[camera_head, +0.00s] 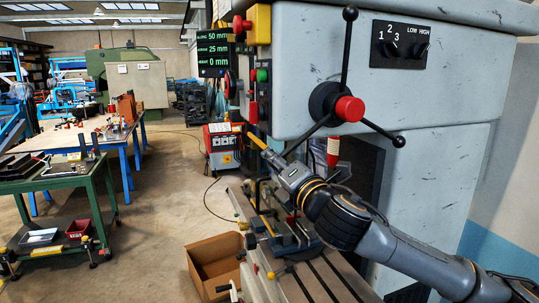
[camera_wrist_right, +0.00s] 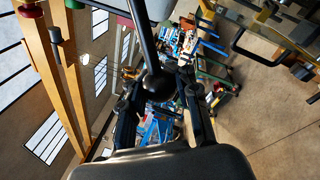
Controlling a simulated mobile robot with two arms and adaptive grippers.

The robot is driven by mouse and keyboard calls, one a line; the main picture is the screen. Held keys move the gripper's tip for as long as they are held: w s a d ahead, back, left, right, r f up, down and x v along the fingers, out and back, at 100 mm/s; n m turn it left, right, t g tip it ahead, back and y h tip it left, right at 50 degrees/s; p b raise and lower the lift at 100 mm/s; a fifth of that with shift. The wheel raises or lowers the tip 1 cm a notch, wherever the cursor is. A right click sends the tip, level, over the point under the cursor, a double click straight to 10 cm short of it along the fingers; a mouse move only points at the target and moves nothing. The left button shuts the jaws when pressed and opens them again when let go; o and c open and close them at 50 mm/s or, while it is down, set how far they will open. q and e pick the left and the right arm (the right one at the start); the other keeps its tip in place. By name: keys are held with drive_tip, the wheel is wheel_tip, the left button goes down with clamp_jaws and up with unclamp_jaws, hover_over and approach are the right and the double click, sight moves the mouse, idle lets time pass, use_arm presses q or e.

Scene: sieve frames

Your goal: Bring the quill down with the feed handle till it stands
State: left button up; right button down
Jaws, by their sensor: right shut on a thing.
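The feed handle (camera_head: 323,101) is on the front of the grey drill head (camera_head: 290,60). It has a red hub cap and three dark arms. One arm points up, one points down to the right, and one runs down to the left to my right gripper (camera_head: 278,158). In the right wrist view, my right gripper (camera_wrist_right: 160,92) is shut around the dark ball knob (camera_wrist_right: 158,82) at the end of that arm. A depth scale (camera_head: 213,52) reads 50, 25 and 0 mm. I cannot make out the quill clearly. My left gripper is out of view.
A slotted machine table (camera_head: 325,280) with a vise lies below my right arm. An open cardboard box (camera_head: 212,263) stands on the floor beside it. A green cart (camera_head: 62,180) and a workbench are at the left. The floor between is mostly clear.

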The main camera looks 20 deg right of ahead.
drive_tip(key=shift+a+f, duration=0.1)
idle(0.3)
drive_tip(key=c, duration=1.2)
unclamp_jaws()
drive_tip(key=shift+s, duration=0.1)
drive_tip(key=shift+o, duration=1)
drive_tip(key=shift+s+r, duration=0.2)
drive_tip(key=shift+s, duration=0.1)
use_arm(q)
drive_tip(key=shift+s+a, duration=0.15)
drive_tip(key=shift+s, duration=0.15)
use_arm(e)
drive_tip(key=shift+w, duration=0.1)
drive_tip(key=shift+f, duration=0.1)
drive_tip(key=shift+s+d+f, duration=0.15)
drive_tip(key=shift+s+d, duration=0.1)
drive_tip(key=shift+s, duration=0.15)
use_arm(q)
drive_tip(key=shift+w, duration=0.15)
use_arm(e)
drive_tip(key=v, duration=1.1)
drive_tip(key=shift+s, duration=0.15)
